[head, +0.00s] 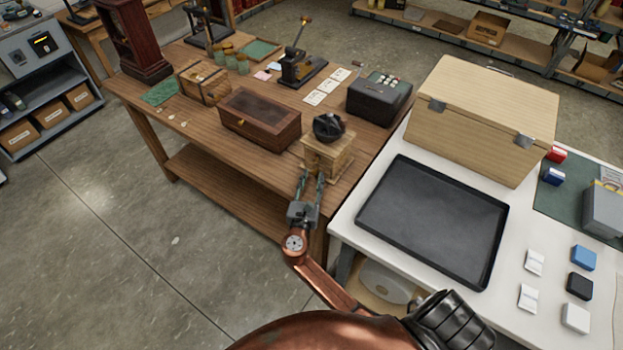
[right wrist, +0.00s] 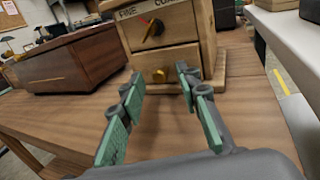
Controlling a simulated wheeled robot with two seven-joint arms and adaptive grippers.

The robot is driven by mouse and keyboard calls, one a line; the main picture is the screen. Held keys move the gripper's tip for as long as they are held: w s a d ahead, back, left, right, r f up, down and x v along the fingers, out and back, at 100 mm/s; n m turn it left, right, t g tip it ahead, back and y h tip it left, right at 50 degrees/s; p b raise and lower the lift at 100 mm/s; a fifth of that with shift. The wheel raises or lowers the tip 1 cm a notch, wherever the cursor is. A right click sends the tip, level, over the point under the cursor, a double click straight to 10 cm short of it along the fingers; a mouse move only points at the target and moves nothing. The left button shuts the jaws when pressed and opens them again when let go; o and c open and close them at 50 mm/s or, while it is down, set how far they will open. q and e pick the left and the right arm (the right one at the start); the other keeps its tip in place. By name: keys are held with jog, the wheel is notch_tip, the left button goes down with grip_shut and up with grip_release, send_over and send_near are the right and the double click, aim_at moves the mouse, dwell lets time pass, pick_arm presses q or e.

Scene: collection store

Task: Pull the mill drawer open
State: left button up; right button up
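The mill (head: 327,157) is a small wooden box with a dark top, standing at the front right end of the brown table. In the right wrist view, the mill (right wrist: 203,22) shows a pointer dial under lettering, with the drawer (right wrist: 190,57) below it. The drawer looks closed, with a round brass knob (right wrist: 161,75). My right gripper (head: 312,176) is in front of the mill. Its green-padded fingers are spread and empty in the right wrist view, with the knob between and beyond the fingertips. I see no contact. My left gripper is not in view.
A brown lidded box (head: 260,120) stands left of the mill on the wooden table (head: 215,145). A dark device (head: 380,98) is behind it. To the right, a white table (head: 345,228) bears a black tray (head: 385,235) and a large wooden case (head: 485,115).

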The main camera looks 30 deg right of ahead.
jog(key=shift+w+d, duration=0.15)
jog(key=shift+d, duration=0.1)
jog(key=shift+c, duration=0.7)
grip_shut()
